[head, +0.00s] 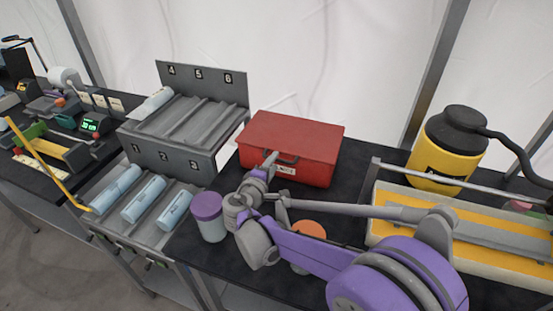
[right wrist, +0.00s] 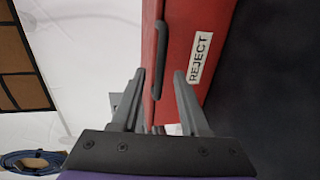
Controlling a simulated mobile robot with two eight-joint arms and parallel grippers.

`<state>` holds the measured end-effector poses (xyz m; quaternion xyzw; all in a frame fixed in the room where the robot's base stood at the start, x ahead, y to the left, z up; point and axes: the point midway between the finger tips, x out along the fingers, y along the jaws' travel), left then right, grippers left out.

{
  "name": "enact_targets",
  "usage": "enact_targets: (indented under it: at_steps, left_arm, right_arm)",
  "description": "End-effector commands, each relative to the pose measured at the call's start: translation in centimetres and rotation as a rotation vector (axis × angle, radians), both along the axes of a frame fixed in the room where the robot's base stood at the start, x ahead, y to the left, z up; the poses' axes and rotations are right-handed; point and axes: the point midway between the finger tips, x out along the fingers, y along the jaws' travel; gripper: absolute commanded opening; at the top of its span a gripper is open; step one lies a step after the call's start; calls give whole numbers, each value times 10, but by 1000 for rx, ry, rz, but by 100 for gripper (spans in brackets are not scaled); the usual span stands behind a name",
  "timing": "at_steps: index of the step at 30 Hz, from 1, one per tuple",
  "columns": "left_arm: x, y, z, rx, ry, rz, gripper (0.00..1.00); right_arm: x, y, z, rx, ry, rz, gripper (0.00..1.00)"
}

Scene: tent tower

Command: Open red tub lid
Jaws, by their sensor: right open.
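The red tub (head: 309,160) is a box with a flat red lid (head: 295,131), which is shut. It stands on the dark bench top. A dark handle and a white label are on its front. In the right wrist view the red tub (right wrist: 191,30) shows its dark handle (right wrist: 160,60) and a label (right wrist: 200,57) reading REJECT. My right gripper (head: 268,161) is at the tub's front, by the handle. Its fingers (right wrist: 160,82) are open, with the handle lined up between them; I cannot tell whether they touch it. My left gripper is not in view.
A jar with a purple lid (head: 208,213) and an orange-lidded jar (head: 309,229) stand near my right arm. A numbered grey rack (head: 182,158) with pale blue cylinders is left of the tub. A yellow canister (head: 435,165) and a long tray (head: 500,277) are to the right.

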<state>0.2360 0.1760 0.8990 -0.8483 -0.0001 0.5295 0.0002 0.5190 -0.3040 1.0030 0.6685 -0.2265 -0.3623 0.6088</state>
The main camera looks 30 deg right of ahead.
Motion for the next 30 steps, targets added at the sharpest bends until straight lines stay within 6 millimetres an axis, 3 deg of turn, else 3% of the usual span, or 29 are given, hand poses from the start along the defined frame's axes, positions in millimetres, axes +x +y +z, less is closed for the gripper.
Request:
enact_targets:
  at_steps: [6, 17, 24, 30]
  left_arm:
    - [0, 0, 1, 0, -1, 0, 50]
    - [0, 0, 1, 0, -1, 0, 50]
    - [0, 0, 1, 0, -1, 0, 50]
    - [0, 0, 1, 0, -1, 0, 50]
  right_arm:
    - [16, -19, -5, 0, -1, -1, 45]
    - [19, -23, -6, 1, 0, 0, 45]
    - [19, -22, -6, 1, 0, 0, 1]
    - [19, -22, -6, 1, 0, 0, 0]
